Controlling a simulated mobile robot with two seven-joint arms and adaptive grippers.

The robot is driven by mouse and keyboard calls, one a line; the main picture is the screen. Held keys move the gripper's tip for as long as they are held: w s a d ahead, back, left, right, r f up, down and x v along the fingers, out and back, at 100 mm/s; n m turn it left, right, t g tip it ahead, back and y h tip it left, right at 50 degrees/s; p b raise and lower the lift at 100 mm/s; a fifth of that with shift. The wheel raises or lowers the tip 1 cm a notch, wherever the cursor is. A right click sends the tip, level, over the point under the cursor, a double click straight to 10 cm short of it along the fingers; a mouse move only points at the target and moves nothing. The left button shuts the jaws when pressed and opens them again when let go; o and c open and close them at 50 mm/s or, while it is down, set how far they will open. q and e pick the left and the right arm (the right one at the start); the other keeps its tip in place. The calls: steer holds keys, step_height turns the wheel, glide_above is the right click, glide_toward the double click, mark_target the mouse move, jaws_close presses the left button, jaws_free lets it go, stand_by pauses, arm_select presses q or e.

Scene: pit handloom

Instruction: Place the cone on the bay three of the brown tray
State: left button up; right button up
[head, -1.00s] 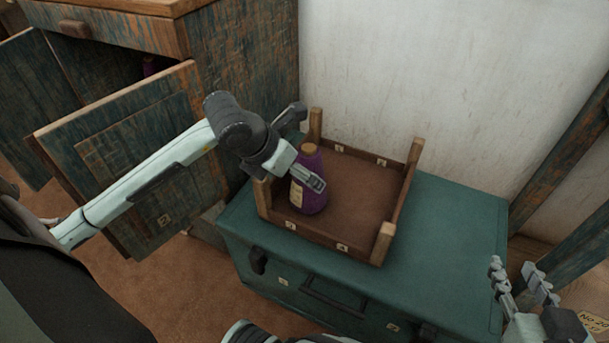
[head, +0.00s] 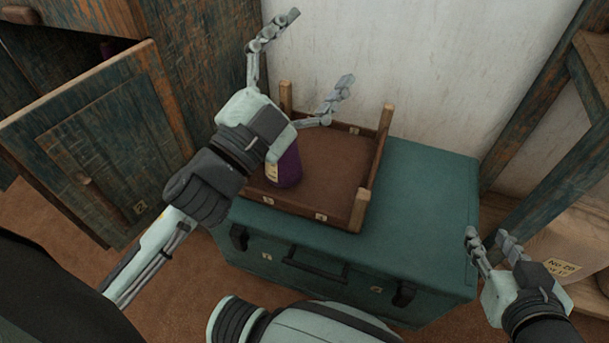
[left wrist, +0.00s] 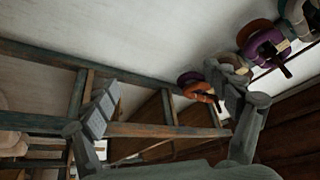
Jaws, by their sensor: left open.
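The purple cone (head: 286,168) with a pale label stands upright in the brown tray (head: 328,180), in its front left part. My left gripper and wrist hide its top. The tray has corner posts and small numbered tags on its rims; the digits are too small to read surely. My left gripper (head: 308,62) is open and empty, raised above the tray's back left, with its fingers spread toward the wall. Its fingers also show in the left wrist view (left wrist: 170,105), with nothing between them. My right gripper (head: 492,246) is at the lower right, its fingers apart and empty.
The tray rests on a green trunk (head: 425,215) against a pale wall. A worn cabinet with an open door (head: 100,140) stands at the left. The left wrist view shows hanging coloured skeins (left wrist: 265,42).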

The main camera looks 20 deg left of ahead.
arm_select(q)
steer(key=s+f+n+g+y, duration=0.1)
steer(key=f+n+g, duration=0.3)
steer(key=f, duration=0.6)
steer(key=s+f+n+g+y, duration=0.2)
steer(key=f+n+g, duration=0.3)
steer(key=f, duration=0.6)
steer(key=shift+s+d+n, duration=0.25)
steer(key=shift+s+n, duration=0.15)
steer(key=shift+s, duration=0.4)
steer(key=shift+f, duration=0.1)
steer(key=shift+c, duration=0.5)
